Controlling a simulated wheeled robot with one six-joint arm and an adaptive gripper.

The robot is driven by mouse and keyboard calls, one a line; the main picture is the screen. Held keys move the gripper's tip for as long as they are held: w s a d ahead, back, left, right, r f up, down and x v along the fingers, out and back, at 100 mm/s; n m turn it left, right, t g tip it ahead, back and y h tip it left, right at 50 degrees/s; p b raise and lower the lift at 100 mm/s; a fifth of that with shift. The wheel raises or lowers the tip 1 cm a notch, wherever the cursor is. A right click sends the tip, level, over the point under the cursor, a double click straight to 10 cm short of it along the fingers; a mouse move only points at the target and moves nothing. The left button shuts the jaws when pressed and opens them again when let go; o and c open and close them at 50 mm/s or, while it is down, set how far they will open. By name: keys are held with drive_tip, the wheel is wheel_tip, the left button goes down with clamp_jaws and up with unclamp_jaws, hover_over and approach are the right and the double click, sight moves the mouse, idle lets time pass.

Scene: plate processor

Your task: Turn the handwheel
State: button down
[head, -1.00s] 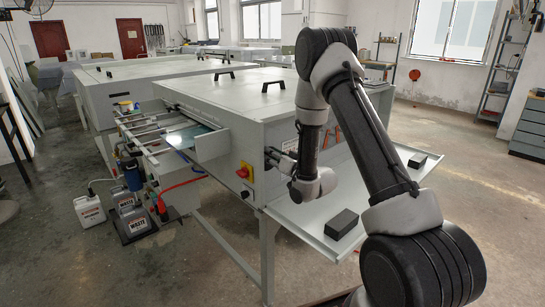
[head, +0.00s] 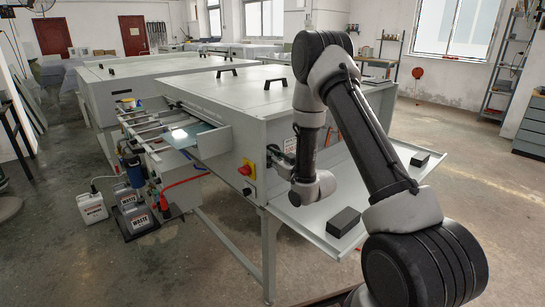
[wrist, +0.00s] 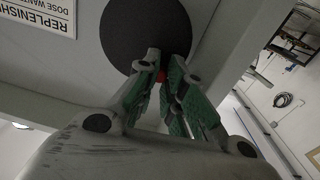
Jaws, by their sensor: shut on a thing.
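The handwheel (wrist: 140,25) shows in the wrist view as a dark round disc on the grey machine wall, at the top middle. In the head view, my gripper (head: 274,155) is at the side panel of the grey machine (head: 235,110), right of the red and yellow switch. The handwheel is hidden or too small to make out there.
A red and yellow switch (head: 246,168) sits left of my gripper. A grey shelf (head: 340,210) with black blocks sticks out to the right, below my arm. A feed table with a plate (head: 192,134) is at the left. Open floor lies at the right.

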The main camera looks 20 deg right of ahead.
drive_tip(key=c, duration=1.5)
unclamp_jaws()
drive_tip(key=shift+o, duration=0.2)
